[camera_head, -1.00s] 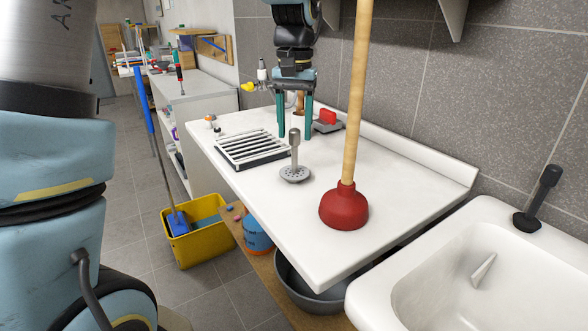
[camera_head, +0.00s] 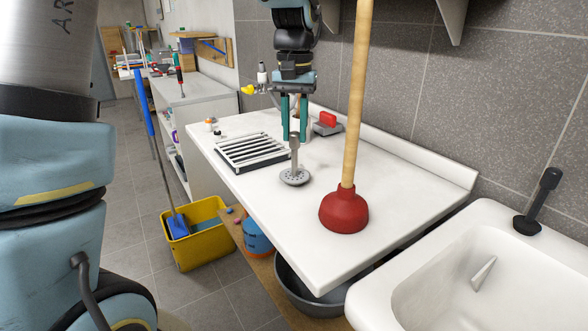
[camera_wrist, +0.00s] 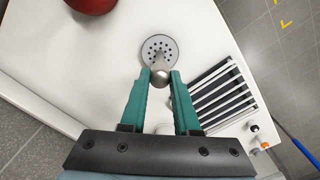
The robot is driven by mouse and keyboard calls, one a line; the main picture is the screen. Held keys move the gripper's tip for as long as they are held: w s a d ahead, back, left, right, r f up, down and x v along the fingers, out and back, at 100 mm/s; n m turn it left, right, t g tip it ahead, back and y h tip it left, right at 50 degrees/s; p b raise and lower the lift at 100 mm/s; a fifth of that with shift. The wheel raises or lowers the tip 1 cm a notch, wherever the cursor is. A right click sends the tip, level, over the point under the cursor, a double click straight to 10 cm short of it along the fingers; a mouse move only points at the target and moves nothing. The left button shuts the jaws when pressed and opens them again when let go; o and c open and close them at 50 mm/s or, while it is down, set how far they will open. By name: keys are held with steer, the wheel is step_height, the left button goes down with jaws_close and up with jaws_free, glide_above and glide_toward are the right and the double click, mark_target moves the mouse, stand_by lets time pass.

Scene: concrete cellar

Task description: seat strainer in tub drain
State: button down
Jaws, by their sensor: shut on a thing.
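The strainer is a grey perforated disc (camera_head: 294,177) with an upright stem and rounded knob. It is over the white counter (camera_head: 260,205), at or very near its surface. My gripper (camera_head: 294,138) points down from above, with its green fingers shut on the strainer's knob. In the wrist view, the strainer's disc (camera_wrist: 159,47) shows beyond the fingertips, and the knob sits between the fingertips (camera_wrist: 161,75). The white tub (camera_head: 440,265) is at the lower right of the head view. Its drain is not visible.
A red plunger (camera_head: 344,208) with a tall wooden handle stands between the strainer and the tub. A slatted rack (camera_head: 252,152) lies left of the strainer. A red-topped grey item (camera_head: 327,122) is behind. A black-handled tool (camera_head: 540,198) stands on the tub rim.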

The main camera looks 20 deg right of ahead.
steer(key=shift+r+p, duration=1.5)
steer(key=shift+r, duration=0.1)
step_height(320, 180, up, 3)
steer(key=p, duration=0.3)
